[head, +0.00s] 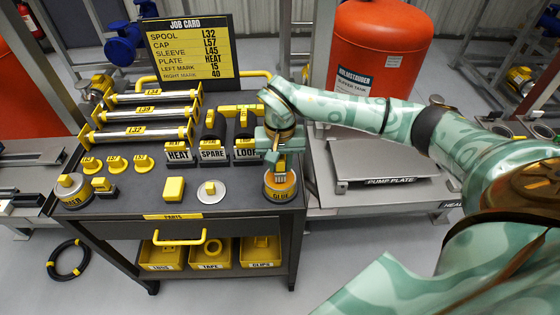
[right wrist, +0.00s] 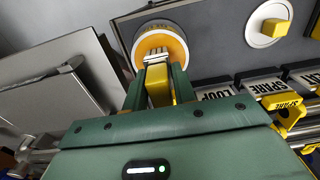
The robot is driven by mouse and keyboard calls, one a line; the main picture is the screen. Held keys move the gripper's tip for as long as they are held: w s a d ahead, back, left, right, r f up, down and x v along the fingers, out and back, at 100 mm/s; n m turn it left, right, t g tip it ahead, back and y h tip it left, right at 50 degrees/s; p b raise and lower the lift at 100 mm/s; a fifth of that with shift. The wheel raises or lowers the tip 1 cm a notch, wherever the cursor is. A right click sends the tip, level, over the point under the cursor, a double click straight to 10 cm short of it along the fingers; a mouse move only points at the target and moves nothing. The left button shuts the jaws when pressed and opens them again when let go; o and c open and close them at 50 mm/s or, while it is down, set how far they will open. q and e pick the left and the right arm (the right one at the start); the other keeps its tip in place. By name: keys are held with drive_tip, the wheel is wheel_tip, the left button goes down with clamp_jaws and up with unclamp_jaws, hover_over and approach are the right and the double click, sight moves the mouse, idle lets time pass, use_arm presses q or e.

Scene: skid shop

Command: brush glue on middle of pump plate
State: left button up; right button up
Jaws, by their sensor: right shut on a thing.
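My right gripper (head: 276,158) is shut on the yellow handle of the glue brush (right wrist: 158,88), just above the glue pot (head: 280,192) at the cart's front right corner. In the right wrist view the brush's pale bristles point at the orange glue in the pot (right wrist: 160,36). I cannot tell whether the bristles touch the glue. The grey pump plate (head: 375,160) lies on the skid to the right of the cart, its label at the front edge. My right arm hides part of its surroundings. My left gripper is not in view.
The cart top (head: 135,208) holds spools, caps, labelled blocks and a white disc with a yellow knob (head: 211,191). A job card (head: 192,47) stands at the back. A red buffer tank (head: 380,50) rises behind the plate. Open floor lies in front.

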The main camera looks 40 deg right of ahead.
drive_tip(key=shift+f, duration=0.35)
drive_tip(key=shift+f, duration=0.1)
idle(1.5)
drive_tip(key=shift+s, duration=0.1)
wheel_tip(320, 180, up, 7)
drive_tip(key=p, duration=0.6)
idle(0.6)
